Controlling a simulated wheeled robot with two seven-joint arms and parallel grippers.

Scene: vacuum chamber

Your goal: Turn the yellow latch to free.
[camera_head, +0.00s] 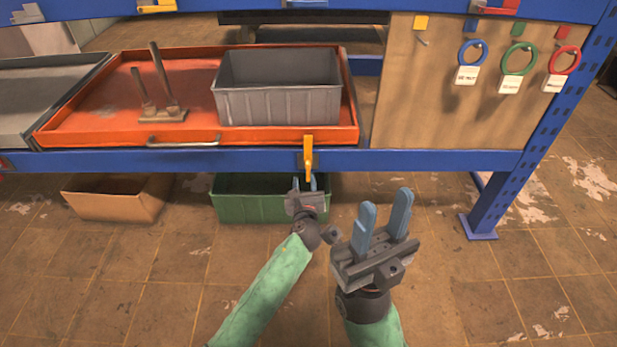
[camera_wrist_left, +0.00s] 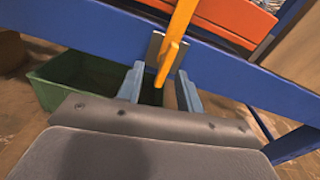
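The yellow latch (camera_head: 308,158) is on the front of the blue shelf beam, below the right end of the orange tray. It stands upright, its upper end in front of the tray's edge. My left gripper (camera_head: 305,184) is just below the latch. In the left wrist view, the latch (camera_wrist_left: 178,35) reaches down towards the gap between the open fingers of my left gripper (camera_wrist_left: 160,88). I cannot tell whether the fingers touch it. My right gripper (camera_head: 384,217) is open and empty, to the right and nearer to me.
The orange tray (camera_head: 95,110) holds a grey bin (camera_head: 280,103) and a stand with two posts (camera_head: 163,112). A green crate (camera_head: 235,207) and a cardboard box (camera_head: 112,203) are below the beam. A pegboard (camera_head: 440,110) with coloured rings is at the right.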

